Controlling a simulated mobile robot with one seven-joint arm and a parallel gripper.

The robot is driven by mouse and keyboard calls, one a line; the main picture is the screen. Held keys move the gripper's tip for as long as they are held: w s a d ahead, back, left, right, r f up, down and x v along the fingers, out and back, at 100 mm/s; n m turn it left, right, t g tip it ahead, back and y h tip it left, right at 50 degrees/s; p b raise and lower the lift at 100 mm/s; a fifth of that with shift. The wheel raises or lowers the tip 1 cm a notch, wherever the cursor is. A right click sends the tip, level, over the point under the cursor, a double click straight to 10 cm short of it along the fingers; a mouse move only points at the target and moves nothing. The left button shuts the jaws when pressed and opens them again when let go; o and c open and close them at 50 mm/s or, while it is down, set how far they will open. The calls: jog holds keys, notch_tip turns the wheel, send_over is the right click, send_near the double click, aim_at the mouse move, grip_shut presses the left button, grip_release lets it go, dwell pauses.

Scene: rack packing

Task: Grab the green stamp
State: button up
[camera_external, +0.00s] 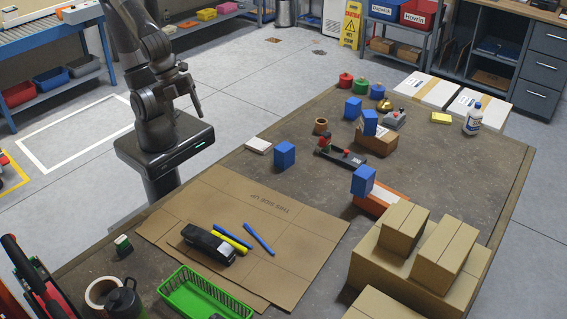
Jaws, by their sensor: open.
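My gripper (196,105) is open and empty, above my base to the left of the table, well apart from both green items. Its fingertips are small and dark in this view.
Blue boxes (284,154) stand about the table's middle. A flat cardboard sheet (205,197) holds a black stapler-like tool and markers. A green basket (205,296), a dark bottle (123,301) and a tape roll (100,291) are at the near left. Stacked cartons (415,265) fill the near right.

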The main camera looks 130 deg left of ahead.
jog(key=w+d+f+m+g, duration=0.1)
jog(key=w+d+f+m, duration=0.3)
jog(key=d+m, duration=0.35)
jog(key=m+g, duration=0.3)
jog(key=m, duration=1.4)
send_over(120, 239)
jog(key=a, duration=0.1)
jog(key=shift+h, duration=0.3)
notch_tip(120, 239, down, 13)
jog(key=shift+f, duration=0.15)
jog(key=shift+s+d+f+m, duration=0.1)
jog(key=shift+d+f+m, duration=0.15)
jog(key=shift+m, duration=0.1)
notch_tip(120, 239, down, 11)
jog(key=shift+d+r, duration=0.15)
jog(key=shift+c, duration=0.4)
jog(key=c, duration=1)
jog(key=shift+r, duration=0.1)
